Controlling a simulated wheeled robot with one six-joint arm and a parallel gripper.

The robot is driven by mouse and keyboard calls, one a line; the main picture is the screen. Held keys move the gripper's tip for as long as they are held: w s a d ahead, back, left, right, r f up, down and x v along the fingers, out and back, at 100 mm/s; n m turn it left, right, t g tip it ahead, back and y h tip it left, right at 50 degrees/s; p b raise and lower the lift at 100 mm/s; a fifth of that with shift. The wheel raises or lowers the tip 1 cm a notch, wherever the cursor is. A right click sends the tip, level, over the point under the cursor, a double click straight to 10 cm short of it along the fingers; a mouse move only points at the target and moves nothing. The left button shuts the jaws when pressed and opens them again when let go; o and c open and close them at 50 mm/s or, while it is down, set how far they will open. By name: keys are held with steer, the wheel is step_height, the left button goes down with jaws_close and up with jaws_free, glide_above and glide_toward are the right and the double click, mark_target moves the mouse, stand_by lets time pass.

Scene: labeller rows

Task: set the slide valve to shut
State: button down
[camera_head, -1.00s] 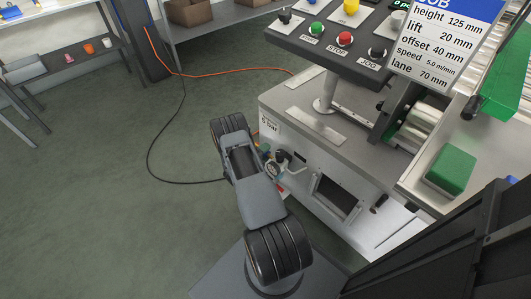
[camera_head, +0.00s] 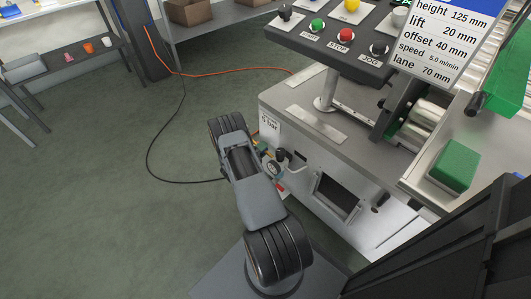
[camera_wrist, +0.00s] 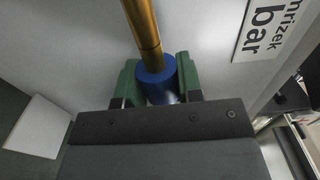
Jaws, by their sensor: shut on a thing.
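In the wrist view a blue sleeve (camera_wrist: 156,72) sits around a brass-coloured rod (camera_wrist: 143,28), which runs up out of the picture. I take the sleeve for the slide valve's moving part. My gripper (camera_wrist: 158,85) is shut on the sleeve, one green fingertip on each side. The sleeve's lower end is hidden by my gripper. I cannot read any open or shut mark. In the head view my arm reaches to the left end of the labeller (camera_head: 335,135) and hides most of the valve.
A small round gauge (camera_head: 273,169) and fittings sit beside my arm on the labeller's end. A lettered label ending in "bar" (camera_wrist: 270,28) is right of the rod. An orange hose (camera_head: 225,74) and a black cable (camera_head: 150,150) lie on the floor.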

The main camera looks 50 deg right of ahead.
steer(key=shift+w+f, duration=0.1)
steer(key=shift+w, duration=0.4)
steer(key=c, duration=0.8)
jaws_free()
steer(key=shift+o, duration=0.2)
steer(key=w+a+p, duration=0.1)
steer(key=a+p, duration=0.1)
steer(key=a, duration=1.1)
steer(key=shift+a+p, duration=0.35)
steer(key=shift+p, duration=0.05)
